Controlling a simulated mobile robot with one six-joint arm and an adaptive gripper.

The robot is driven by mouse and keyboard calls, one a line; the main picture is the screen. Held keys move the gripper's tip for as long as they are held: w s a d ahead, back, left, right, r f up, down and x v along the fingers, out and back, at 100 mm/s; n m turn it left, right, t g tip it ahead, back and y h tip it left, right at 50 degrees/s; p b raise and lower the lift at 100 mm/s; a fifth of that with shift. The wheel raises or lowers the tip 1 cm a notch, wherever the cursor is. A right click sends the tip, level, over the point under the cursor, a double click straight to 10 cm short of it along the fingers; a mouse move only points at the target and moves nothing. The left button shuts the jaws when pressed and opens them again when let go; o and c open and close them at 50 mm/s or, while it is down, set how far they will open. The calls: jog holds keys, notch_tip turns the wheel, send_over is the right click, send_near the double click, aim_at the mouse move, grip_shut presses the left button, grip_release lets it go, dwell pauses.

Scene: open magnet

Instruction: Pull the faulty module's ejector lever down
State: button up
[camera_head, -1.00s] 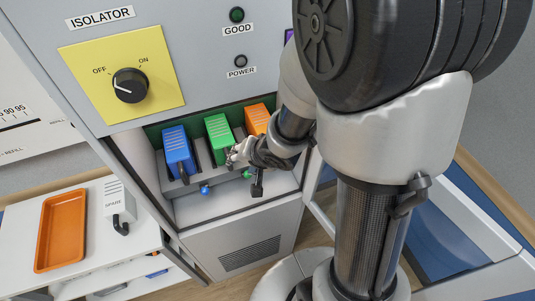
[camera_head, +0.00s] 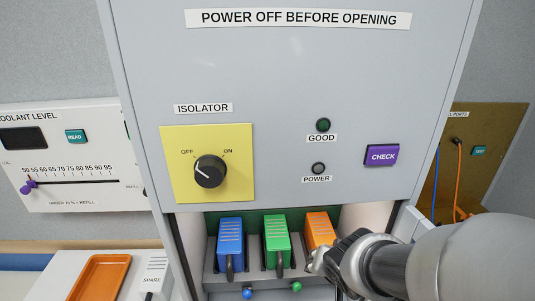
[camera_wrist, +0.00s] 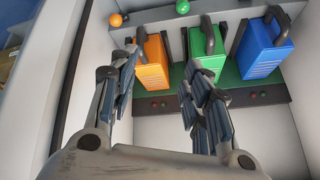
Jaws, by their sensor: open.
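Three modules sit in the cabinet bay: blue (camera_head: 230,240), green (camera_head: 277,238) and orange (camera_head: 319,229). In the wrist view the order is reversed, with orange (camera_wrist: 154,68) at left, green (camera_wrist: 201,65) in the middle and blue (camera_wrist: 263,48) at right. Each has a black ejector lever; the orange one's lever (camera_wrist: 141,34) shows in the wrist view, and my gripper hides it in the head view. My gripper (camera_wrist: 160,68) is open and empty, its fingers spread before the orange module. It also shows in the head view (camera_head: 318,260). I cannot tell from the small indicator lights which module is faulty.
The isolator knob (camera_head: 210,171) points toward the OFF side. The GOOD (camera_head: 323,125) and POWER (camera_head: 318,168) lamps look dark. A purple CHECK button (camera_head: 382,155) is at right. Small coloured balls sit near the levers.

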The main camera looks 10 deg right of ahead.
jog(key=w+a+r+n+t+y+p, duration=0.1)
jog(key=w+a+p, duration=0.1)
jog(key=w+a, duration=0.3)
jog(key=w+a+r+n+y+p, duration=0.1)
jog(key=w+a+p, duration=0.15)
jog(key=a, duration=0.45)
jog(key=n+h+p, duration=0.2)
jog(key=p, duration=0.2)
send_over(245, 293)
jog(key=a, duration=0.2)
notch_tip(245, 293, down, 4)
jog(key=s+a+f+n+g+h, duration=0.2)
jog(key=s+f+g, duration=0.1)
jog(key=s+f, duration=0.25)
jog(key=b+x, duration=0.6)
jog(key=x, duration=1)
jog(key=shift+s+d+b, duration=0.1)
jog(key=shift+b, duration=0.2)
jog(key=shift+c, duration=0.4)
grip_shut()
